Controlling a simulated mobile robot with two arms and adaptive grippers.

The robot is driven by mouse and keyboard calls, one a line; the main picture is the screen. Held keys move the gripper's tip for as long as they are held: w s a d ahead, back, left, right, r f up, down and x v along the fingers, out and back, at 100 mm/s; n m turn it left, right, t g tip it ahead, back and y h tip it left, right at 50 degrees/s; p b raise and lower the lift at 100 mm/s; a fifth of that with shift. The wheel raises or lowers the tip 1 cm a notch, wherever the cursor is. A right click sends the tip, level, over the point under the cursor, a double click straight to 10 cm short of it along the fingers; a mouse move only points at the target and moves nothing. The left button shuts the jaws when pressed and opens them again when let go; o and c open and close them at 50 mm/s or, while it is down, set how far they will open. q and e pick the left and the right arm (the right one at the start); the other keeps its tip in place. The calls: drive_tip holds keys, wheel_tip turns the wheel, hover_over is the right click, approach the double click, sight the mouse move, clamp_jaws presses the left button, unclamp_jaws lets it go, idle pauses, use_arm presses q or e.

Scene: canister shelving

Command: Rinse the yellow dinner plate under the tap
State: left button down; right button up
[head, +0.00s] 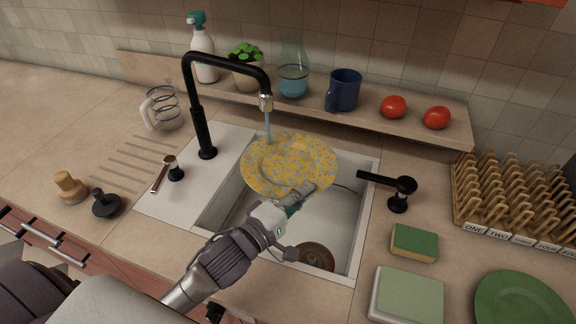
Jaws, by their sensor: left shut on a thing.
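The yellow dinner plate (285,163), mottled with grey-blue patches, is held tilted above the sink basin (340,235). My left gripper (300,195) is shut on the plate's near edge; its fingertips are partly hard to make out. The black tap (195,105) arches over the sink from the left. A thin bluish stream of water (268,128) drops from its spout to the plate's far left part. My right gripper is not in view.
A brown round item (316,256) lies in the basin. Sponge (414,242), green plate (522,302) and wooden rack (510,200) occupy the right counter. A shelf (430,133) runs behind.

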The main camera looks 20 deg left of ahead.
use_arm(q)
drive_tip(key=shift+w+d+r, duration=0.1)
drive_tip(key=shift+w+d, duration=0.1)
drive_tip(key=shift+s+a, duration=0.1)
drive_tip(key=shift+s, duration=0.05)
drive_tip(key=shift+s+a+p, duration=0.3)
drive_tip(key=shift+s+a, duration=0.05)
drive_tip(key=s+d+p, duration=0.1)
drive_tip(key=s+d, duration=0.4)
drive_tip(key=shift+s+d, duration=0.25)
drive_tip(key=shift+d, duration=0.15)
idle(0.6)
drive_tip(key=shift+r, duration=0.1)
idle(1.1)
drive_tip(key=s+d+r+p, duration=0.3)
drive_tip(key=r+p, duration=0.1)
drive_tip(key=shift+s+d+p, duration=0.3)
